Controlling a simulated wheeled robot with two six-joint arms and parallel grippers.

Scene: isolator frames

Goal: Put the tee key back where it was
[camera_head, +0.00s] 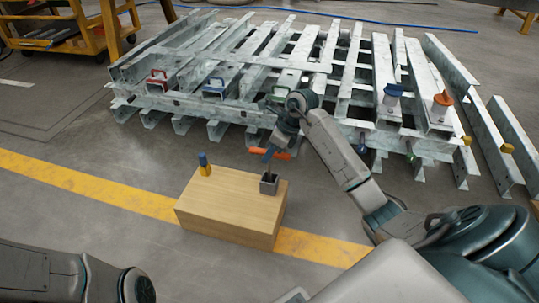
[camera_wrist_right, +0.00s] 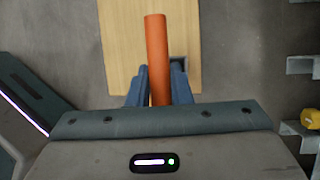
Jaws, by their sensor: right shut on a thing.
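The tee key has an orange handle (camera_head: 282,155), which also shows in the wrist view (camera_wrist_right: 156,45). My right gripper (camera_head: 268,153) is shut on it, with its blue fingers on both sides of the handle in the wrist view (camera_wrist_right: 158,88). The handle lies roughly level above the wooden block (camera_head: 230,219). A dark square holder (camera_head: 269,188) stands on the block's right end, just below the gripper. A dark stem shows between gripper and holder; I cannot tell how deep it sits. My left gripper is out of view; only left arm parts show at lower left.
A blue and yellow piece (camera_head: 204,165) stands on the block's left end. Behind is a galvanized steel frame (camera_head: 300,65) with red, blue and green handles (camera_head: 157,78) and blue and orange knobs (camera_head: 442,100). A yellow cart (camera_head: 95,35) is at the back left. Floor left of the block is clear.

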